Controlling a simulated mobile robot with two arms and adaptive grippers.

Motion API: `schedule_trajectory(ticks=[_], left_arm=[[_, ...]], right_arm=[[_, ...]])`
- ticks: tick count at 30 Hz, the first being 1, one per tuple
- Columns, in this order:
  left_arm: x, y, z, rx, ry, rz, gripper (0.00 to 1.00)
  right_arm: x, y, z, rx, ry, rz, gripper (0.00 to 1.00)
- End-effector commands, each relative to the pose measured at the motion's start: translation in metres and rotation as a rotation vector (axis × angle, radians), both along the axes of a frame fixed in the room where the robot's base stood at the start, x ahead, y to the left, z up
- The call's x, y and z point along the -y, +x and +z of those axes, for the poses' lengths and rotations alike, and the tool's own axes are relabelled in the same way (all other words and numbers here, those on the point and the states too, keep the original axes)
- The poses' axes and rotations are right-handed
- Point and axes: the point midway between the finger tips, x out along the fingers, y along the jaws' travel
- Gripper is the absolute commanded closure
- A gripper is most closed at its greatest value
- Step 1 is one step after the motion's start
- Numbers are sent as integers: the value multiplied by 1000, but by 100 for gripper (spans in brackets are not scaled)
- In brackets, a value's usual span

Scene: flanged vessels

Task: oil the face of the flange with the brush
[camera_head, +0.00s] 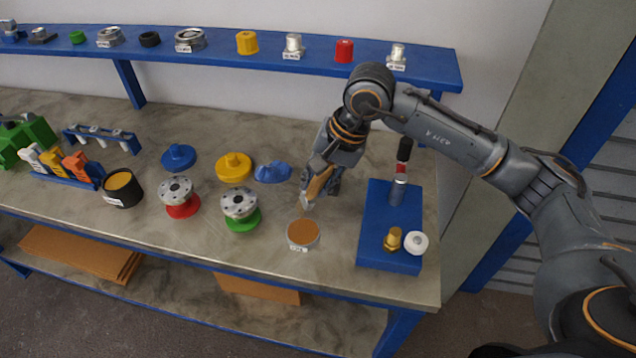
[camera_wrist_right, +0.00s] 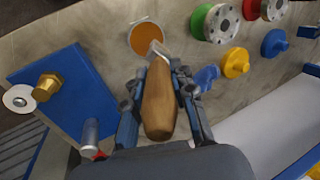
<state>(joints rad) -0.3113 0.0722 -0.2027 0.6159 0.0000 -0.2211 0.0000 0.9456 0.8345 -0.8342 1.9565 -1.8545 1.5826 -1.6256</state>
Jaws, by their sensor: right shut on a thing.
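My right gripper (camera_head: 322,184) is shut on the wooden handle of a brush (camera_head: 318,186). In the right wrist view the handle (camera_wrist_right: 158,105) lies between the fingers (camera_wrist_right: 158,85). The brush's pale tip points down just behind a round tin with an orange-brown surface (camera_head: 303,232). In the wrist view the tip overlaps the tin's edge (camera_wrist_right: 146,38); I cannot tell whether they touch. Two grey flanges with bolt holes stand left of the tin, one on a red body (camera_head: 176,188) and one on a green body (camera_head: 239,203). My left gripper is not in view.
A blue board (camera_head: 376,225) with a brass fitting (camera_head: 393,240), a white ring and an upright cylinder stands at right. Blue (camera_head: 178,157) and yellow (camera_head: 233,167) caps and a blue cloth-like lump (camera_head: 272,172) lie behind the flanges. A black pot (camera_head: 122,188) stands left.

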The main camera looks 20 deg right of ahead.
Motion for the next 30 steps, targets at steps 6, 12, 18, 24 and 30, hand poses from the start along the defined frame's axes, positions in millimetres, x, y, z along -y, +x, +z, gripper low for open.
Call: schedule_trajectory(ticks=[6, 12, 18, 24, 30], left_arm=[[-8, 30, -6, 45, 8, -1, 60], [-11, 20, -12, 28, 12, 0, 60], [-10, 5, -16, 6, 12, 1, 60], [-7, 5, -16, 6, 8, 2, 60], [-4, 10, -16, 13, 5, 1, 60]], right_arm=[[0, -1, -23, -2, 0, 3, 100], [0, -1, -43, -3, -1, 4, 100], [0, -1, -53, -1, -2, 4, 100], [0, -1, -56, 0, -2, 5, 100], [0, -1, -55, 0, -2, 5, 100]])
